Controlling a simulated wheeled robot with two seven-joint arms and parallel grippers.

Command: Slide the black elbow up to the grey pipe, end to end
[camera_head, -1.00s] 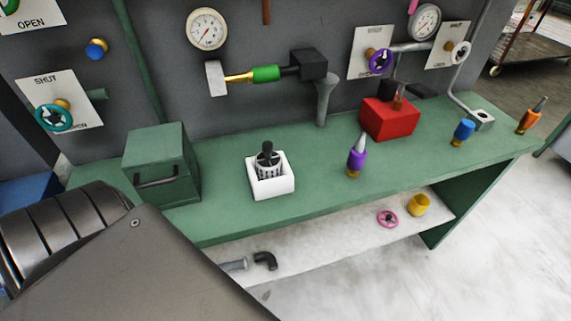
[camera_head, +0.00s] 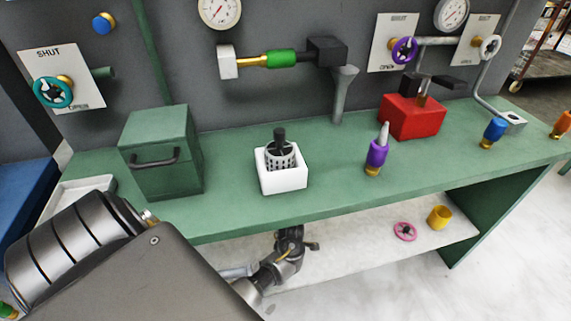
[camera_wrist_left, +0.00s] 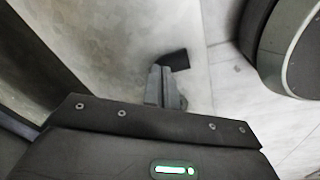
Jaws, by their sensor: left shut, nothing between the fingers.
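The black elbow (camera_wrist_left: 174,60) lies on the pale lower shelf in the left wrist view, right at my left gripper's fingertips. My left gripper (camera_wrist_left: 160,72) is shut with nothing between its fingers; I cannot tell whether it touches the elbow. In the head view my left arm's wrist end (camera_head: 289,245) reaches in over the lower shelf below the bench front and hides the elbow. The grey pipe (camera_head: 238,271) shows partly in the head view, on the shelf left of my wrist. The gap between pipe and elbow is hidden. My right gripper is out of view.
The green bench top (camera_head: 330,185) overhangs the lower shelf (camera_head: 350,262). A pink handwheel (camera_head: 405,231) and a yellow cup (camera_head: 439,217) sit on the shelf to the right. The shelf between my wrist and the handwheel is clear. A white holder (camera_head: 282,180) stands above.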

